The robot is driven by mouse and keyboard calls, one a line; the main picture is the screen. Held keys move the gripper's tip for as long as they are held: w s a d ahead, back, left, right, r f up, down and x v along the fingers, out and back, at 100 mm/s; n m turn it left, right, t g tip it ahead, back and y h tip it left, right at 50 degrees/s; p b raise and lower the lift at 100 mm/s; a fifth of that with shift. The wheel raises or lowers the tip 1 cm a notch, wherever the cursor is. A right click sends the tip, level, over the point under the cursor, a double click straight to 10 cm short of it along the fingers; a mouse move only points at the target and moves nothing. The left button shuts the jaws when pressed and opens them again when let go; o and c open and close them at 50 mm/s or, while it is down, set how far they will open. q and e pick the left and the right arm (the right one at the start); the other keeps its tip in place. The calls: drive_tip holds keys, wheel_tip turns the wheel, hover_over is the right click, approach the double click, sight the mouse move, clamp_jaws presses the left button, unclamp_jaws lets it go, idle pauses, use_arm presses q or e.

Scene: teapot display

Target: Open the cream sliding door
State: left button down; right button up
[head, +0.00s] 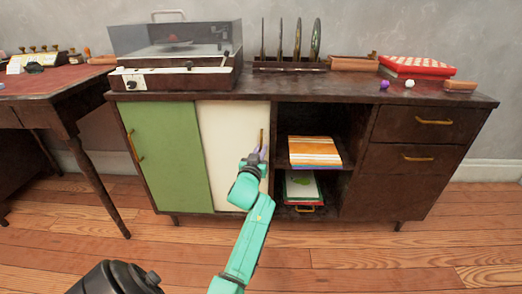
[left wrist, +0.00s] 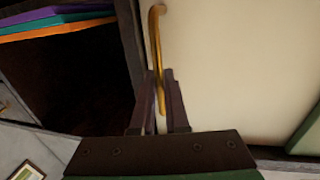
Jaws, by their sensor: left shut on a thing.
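The cream sliding door (head: 228,150) covers the middle bay of a dark wooden cabinet, beside a green door (head: 165,155). A gold upright handle (head: 262,137) sits near the cream door's right edge. My left gripper (head: 256,156) is at the lower part of this handle. In the left wrist view, the gold handle (left wrist: 157,35) runs down between the fingers of my left gripper (left wrist: 161,85), which are shut on it. The cream door (left wrist: 235,70) fills the right of that view. My right gripper is not in view.
Right of the cream door is an open compartment with books (head: 314,152) on a shelf. Drawers (head: 430,122) are farther right. A record player (head: 175,60) and other items stand on the cabinet top (head: 310,88). A desk (head: 55,85) is at left.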

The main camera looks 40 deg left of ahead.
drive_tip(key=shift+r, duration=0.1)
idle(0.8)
